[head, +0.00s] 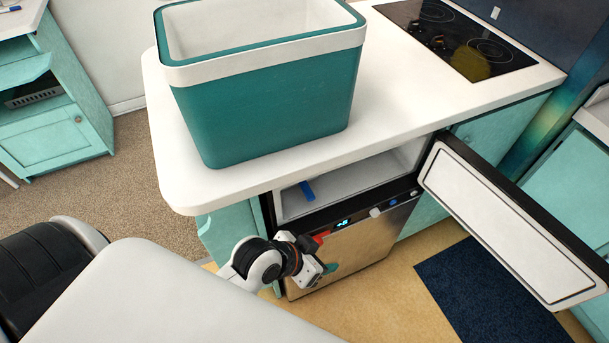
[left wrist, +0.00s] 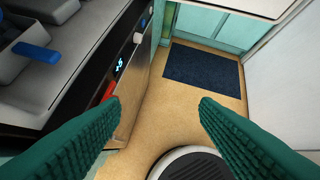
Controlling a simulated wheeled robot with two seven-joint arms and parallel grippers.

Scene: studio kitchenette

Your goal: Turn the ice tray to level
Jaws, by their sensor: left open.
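A small blue bar (head: 307,191) shows inside the open freezer compartment, near its left side. In the left wrist view the blue bar (left wrist: 36,52) sticks out beside grey shapes (left wrist: 60,10) in the compartment. It may be the ice tray's handle; the tray's full outline and tilt cannot be made out. My left gripper (head: 325,268) is low in front of the appliance, below the opening and apart from the blue bar. My right gripper is not in view.
The freezer door (head: 510,222) stands open to the right. A control panel (head: 345,222) with a lit display and a red piece (head: 320,237) lies under the opening. A teal cooler (head: 270,105) stands on the white counter (head: 400,95). A dark mat (head: 480,290) lies on the floor.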

